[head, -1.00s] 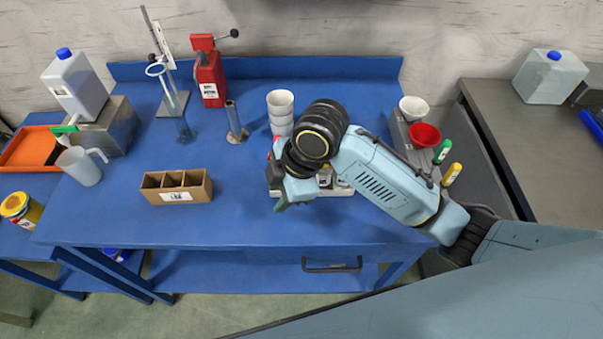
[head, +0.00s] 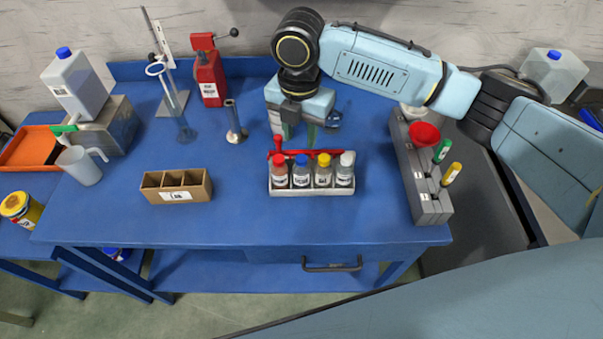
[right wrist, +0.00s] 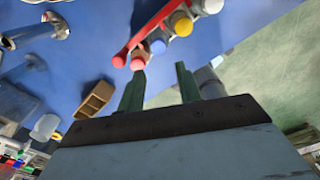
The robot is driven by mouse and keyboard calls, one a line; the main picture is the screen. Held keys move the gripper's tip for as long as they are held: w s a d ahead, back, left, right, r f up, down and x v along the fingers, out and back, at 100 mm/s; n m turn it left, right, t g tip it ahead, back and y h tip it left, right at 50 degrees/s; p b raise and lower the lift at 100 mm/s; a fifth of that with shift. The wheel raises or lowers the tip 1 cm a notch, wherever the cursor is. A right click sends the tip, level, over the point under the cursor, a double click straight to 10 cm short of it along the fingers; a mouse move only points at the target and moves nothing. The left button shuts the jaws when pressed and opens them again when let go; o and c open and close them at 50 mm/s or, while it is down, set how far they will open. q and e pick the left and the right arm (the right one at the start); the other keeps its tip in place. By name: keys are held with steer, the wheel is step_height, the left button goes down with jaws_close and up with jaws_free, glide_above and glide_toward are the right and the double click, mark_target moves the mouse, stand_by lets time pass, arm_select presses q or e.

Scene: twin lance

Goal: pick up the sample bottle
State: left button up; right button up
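Several small bottles stand upright in a white rack (head: 312,191) on the blue table: a red-capped bottle (head: 279,172), a blue-capped bottle (head: 301,172), a yellow-capped bottle (head: 323,172) and a white-capped bottle (head: 345,170). I cannot tell which is called the sample bottle. My right gripper (head: 298,133) is behind the rack, apart from the bottles. In the right wrist view its two green fingers (right wrist: 160,86) stand apart with nothing between them, and the caps show beyond the fingertips. My left gripper is in neither view.
A red bar (head: 312,153) with an upright red knob is just behind the bottles. A grey holder (head: 427,190) with a red funnel (head: 424,134) and pens stands right. A cardboard divider box (head: 177,187) and metal cylinder (head: 235,120) stand left. The table's front is clear.

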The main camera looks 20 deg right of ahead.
mark_target(301, 158)
steer(key=f, duration=0.7)
steer(key=shift+w+d+f, duration=0.25)
steer(key=shift+w+f, duration=0.05)
steer(key=shift+f, duration=0.05)
jaws_close()
